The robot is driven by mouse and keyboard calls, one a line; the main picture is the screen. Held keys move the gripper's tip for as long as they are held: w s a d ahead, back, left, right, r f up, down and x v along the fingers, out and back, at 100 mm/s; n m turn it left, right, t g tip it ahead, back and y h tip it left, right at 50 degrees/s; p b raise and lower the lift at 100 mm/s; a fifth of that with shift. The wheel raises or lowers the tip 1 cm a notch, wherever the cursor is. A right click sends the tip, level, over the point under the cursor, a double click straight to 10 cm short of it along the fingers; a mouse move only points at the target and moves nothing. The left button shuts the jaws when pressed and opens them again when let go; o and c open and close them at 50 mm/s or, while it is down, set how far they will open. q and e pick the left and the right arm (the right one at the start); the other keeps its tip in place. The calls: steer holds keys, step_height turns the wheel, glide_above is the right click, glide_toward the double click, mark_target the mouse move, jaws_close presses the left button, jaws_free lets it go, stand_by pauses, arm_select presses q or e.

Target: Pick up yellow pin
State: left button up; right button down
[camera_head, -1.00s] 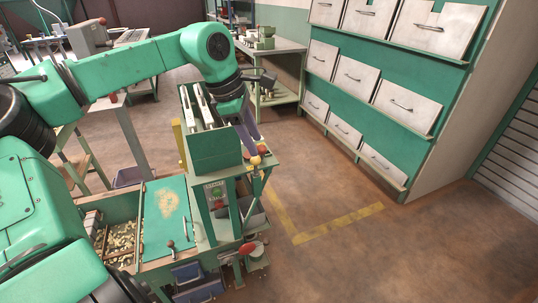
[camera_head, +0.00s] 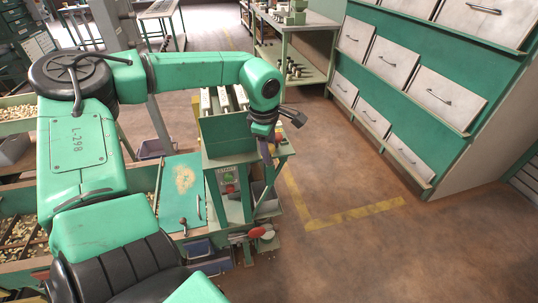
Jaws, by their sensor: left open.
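My left arm reaches in from the left and bends down over a green machine stand (camera_head: 228,136). Its gripper (camera_head: 268,148) points down at the stand's right side and is open; its fingertips are small and partly hidden. My right gripper is out of view.
A green panel (camera_head: 182,186) and hopper bins of nuts (camera_head: 18,113) lie left of the stand. A red-knobbed handle (camera_head: 257,232) sits below it. A drawer cabinet (camera_head: 420,85) stands at the right. The brown floor between is clear, with a yellow line (camera_head: 350,214).

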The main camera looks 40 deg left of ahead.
arm_select(q)
steer(key=shift+w, duration=0.15)
jaws_close()
